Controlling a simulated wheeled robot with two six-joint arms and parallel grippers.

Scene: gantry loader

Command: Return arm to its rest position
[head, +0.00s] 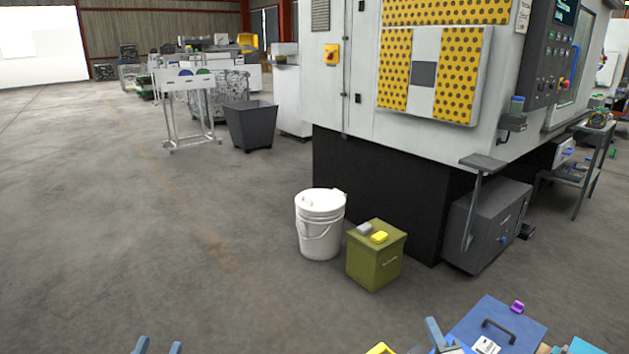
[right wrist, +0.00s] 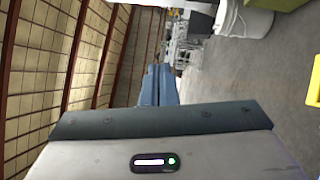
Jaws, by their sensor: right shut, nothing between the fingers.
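My left gripper (head: 158,344) shows only as two blue-grey fingertips at the bottom edge of the head view, spread apart with nothing between them. My right gripper (head: 437,332) shows at the bottom edge right of centre, beside a blue toolbox. In the right wrist view its fingers (right wrist: 158,86) are together and empty, with the warehouse wall and floor beyond. Most of both arms is out of view.
A blue toolbox (head: 510,322) with a dark handle and a purple item (head: 517,307) are at lower right. A white bucket (head: 319,240) and an olive box (head: 374,265) stand before the large machine (head: 350,100). Open floor (head: 130,230) lies to the left.

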